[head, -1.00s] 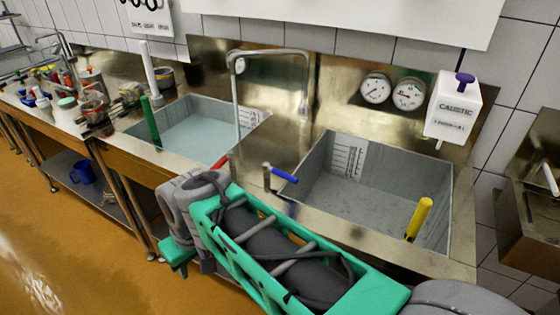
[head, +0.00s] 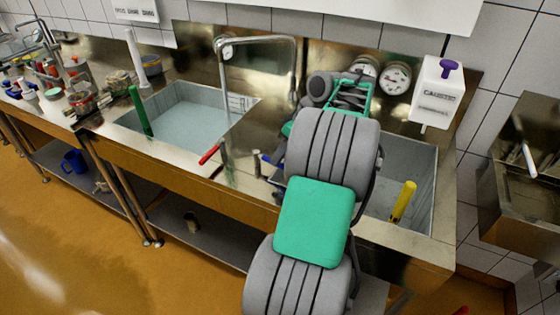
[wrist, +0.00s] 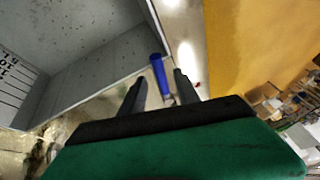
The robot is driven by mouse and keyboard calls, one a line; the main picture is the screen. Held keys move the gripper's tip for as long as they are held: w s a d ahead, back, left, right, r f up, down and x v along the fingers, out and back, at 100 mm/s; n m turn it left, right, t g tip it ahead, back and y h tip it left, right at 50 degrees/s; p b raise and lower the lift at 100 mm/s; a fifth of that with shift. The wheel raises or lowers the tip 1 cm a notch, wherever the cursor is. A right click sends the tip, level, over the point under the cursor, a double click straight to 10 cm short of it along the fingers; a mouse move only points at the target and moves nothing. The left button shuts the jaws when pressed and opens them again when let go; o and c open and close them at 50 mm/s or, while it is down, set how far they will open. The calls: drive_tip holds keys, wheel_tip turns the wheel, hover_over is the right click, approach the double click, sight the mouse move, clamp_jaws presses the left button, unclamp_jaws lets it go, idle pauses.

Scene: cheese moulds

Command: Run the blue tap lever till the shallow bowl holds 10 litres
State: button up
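The blue tap lever (wrist: 158,72) lies ahead of my gripper (wrist: 160,78) in the wrist view. The fingers are open, one on each side of its near end; I cannot tell whether they touch it. In the head view only a bit of the blue lever (head: 266,158) shows beside my arm, which hides the fingers. Two sink bowls are in view. The left bowl (head: 250,104) holds pale water. The right bowl (head: 425,165) is partly behind my arm; its scale shows in the wrist view. I cannot tell which is the shallow one. No running water shows.
A red lever (head: 209,155) is left of the blue one. A tall spout (head: 258,40) arches above the bowls. A yellow handle (head: 403,202) stands in the right bowl, a green one (head: 139,110) in the left. A caustic dispenser (head: 437,92) hangs at right.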

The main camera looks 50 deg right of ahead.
drive_tip(key=shift+x, duration=0.85)
drive_tip(key=shift+c, duration=0.4)
clamp_jaws()
idle(0.4)
